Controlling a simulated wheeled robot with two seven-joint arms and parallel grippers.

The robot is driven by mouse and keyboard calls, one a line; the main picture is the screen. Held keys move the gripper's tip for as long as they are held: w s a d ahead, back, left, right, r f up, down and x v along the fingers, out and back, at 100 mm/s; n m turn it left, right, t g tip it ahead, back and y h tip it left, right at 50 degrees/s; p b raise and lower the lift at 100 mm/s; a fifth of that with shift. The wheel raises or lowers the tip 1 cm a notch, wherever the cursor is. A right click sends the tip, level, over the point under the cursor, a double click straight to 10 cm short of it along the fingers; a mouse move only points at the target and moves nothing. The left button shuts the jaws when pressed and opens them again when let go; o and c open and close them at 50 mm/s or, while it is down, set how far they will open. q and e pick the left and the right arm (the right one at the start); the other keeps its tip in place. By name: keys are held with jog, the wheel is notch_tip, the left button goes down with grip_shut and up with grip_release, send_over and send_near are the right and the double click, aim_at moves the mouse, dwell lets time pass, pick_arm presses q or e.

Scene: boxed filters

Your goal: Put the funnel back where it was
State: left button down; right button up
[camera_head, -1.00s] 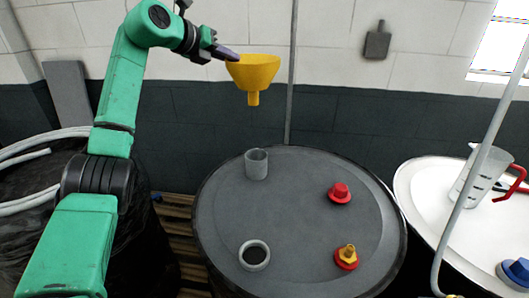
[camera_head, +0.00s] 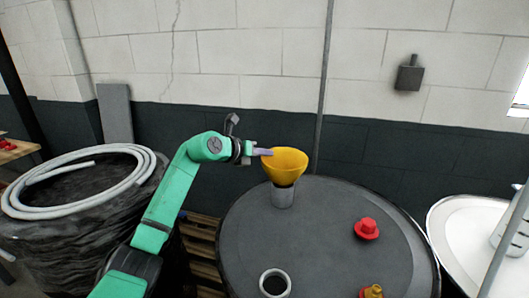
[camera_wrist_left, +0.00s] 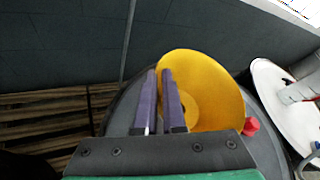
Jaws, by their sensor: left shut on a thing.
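The yellow funnel (camera_head: 285,164) is upright over the grey cup-shaped holder (camera_head: 282,196) on the dark drum's top. Its spout is hidden, and it looks lowered into the holder. My left gripper (camera_head: 266,152) is shut on the left side of the funnel's rim. In the left wrist view the funnel (camera_wrist_left: 208,88) opens toward the camera, and the purple-grey fingers (camera_wrist_left: 160,98) meet its near edge. My right gripper is in neither view.
The dark drum (camera_head: 330,245) also bears a red cap (camera_head: 367,229), a grey ring-shaped opening (camera_head: 274,282) and a brass fitting (camera_head: 372,291). A thin upright pipe (camera_head: 324,90) stands behind. A white drum (camera_head: 470,240) is at right, a coiled hose (camera_head: 140,165) at left.

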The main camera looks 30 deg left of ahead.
pick_arm(q)
jog(key=shift+f, duration=0.1)
jog(key=shift+f+b, duration=0.45)
jog(key=shift+f, duration=0.1)
jog(key=c, duration=1)
grip_release()
jog(key=shift+r, duration=0.1)
